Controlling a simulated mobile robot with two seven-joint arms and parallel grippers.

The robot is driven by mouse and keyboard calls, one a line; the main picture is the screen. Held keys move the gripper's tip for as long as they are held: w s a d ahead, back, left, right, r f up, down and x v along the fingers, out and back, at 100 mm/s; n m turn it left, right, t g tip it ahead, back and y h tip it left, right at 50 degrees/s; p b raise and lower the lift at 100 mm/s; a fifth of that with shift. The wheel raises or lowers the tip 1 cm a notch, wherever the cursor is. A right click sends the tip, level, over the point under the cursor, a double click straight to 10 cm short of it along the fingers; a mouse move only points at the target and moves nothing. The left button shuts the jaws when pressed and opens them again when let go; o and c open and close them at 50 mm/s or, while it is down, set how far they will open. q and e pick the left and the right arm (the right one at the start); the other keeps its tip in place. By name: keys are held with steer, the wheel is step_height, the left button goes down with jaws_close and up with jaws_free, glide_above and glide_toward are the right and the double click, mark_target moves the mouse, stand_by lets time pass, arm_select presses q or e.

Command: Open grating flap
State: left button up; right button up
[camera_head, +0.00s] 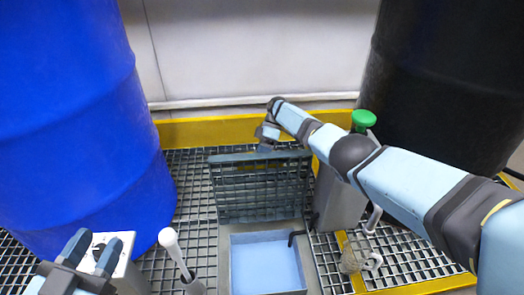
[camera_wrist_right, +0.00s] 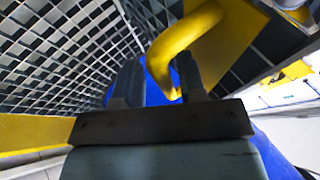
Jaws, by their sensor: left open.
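The grating flap (camera_head: 260,190) stands nearly upright at the back edge of a square opening, whose pale blue floor (camera_head: 265,266) shows below it. My right gripper (camera_head: 267,142) is at the flap's top edge, reaching in from the right. In the right wrist view, the right gripper's dark fingers (camera_wrist_right: 160,86) stand apart, with a curved yellow bar (camera_wrist_right: 185,35) running down between or just beyond them. Contact with the bar or flap cannot be told. My left gripper (camera_head: 92,252) is open and empty at the lower left, away from the flap.
A blue drum (camera_head: 75,120) stands at left and a black drum (camera_head: 445,80) at right. A grey canister (camera_head: 340,200) with a green knob (camera_head: 363,119) is right of the flap. A white-handled tool (camera_head: 174,250) stands left of the opening. A yellow kerb (camera_head: 205,131) runs behind.

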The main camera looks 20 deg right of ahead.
steer(key=shift+w+r, duration=0.1)
steer(key=shift+r, duration=0.5)
arm_select(q)
steer(key=s+d+r+n+p, duration=0.1)
steer(key=s+r+n+p, duration=0.2)
steer(key=p, duration=0.7)
step_height(320, 180, up, 2)
steer(key=shift+d+r+n+y+p, duration=0.25)
steer(key=shift+n+y+p, duration=0.15)
steer(key=shift+n, duration=0.6)
arm_select(e)
step_height(320, 180, up, 20)
steer(key=shift+f, duration=0.2)
